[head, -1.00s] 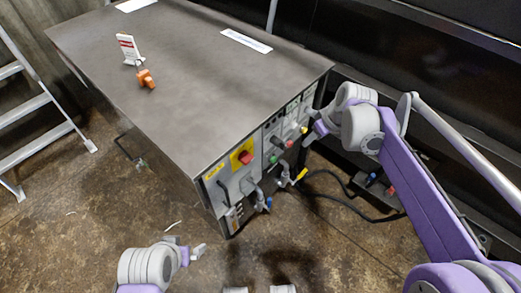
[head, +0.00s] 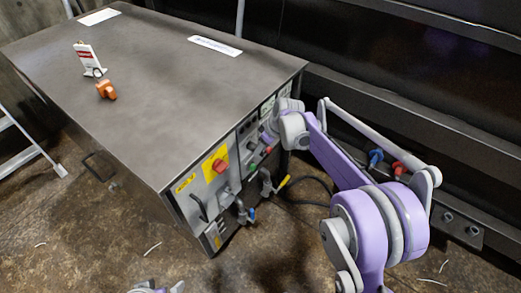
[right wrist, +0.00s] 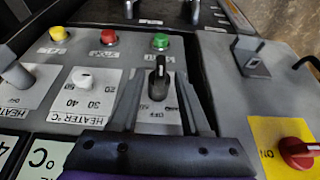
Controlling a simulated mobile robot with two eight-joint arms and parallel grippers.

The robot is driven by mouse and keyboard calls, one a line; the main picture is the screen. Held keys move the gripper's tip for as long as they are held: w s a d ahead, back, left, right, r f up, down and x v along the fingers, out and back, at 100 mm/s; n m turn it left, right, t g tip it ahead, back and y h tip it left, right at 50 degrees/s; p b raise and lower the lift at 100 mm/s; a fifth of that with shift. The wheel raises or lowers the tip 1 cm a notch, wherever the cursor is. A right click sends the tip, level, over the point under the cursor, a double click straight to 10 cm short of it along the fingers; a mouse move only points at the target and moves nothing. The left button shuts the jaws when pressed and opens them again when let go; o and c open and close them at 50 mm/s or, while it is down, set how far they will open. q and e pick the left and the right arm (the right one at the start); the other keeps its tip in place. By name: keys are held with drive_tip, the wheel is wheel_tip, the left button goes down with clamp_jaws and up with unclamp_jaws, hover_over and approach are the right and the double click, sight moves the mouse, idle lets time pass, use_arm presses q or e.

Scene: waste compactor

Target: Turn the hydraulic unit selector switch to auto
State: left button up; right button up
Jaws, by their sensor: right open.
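The hydraulic unit (head: 160,75) is a grey metal cabinet with a control panel (head: 232,165) on its front. In the right wrist view a black selector switch (right wrist: 159,84) with a pale pointer line stands on a white label plate, with "OFF" readable upside down. My right gripper (right wrist: 158,98) is open, with one finger on each side of this switch; contact cannot be told. In the head view my right gripper (head: 266,137) is at the panel's right part and hides the switch. My left gripper (head: 163,288) shows only partly at the bottom edge, away from the unit.
Green (right wrist: 160,41), red (right wrist: 109,37) and yellow (right wrist: 58,33) buttons and a white heater knob (right wrist: 83,78) sit near the switch. A red rotary switch on yellow (head: 220,165) is left of it. Valves with handles (head: 268,182) protrude below. An orange padlock (head: 106,90) lies on top.

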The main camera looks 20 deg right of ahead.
drive_tip(key=shift+w+a+f, duration=0.1)
drive_tip(key=shift+w+f, duration=0.05)
drive_tip(key=shift+f, duration=0.35)
clamp_jaws()
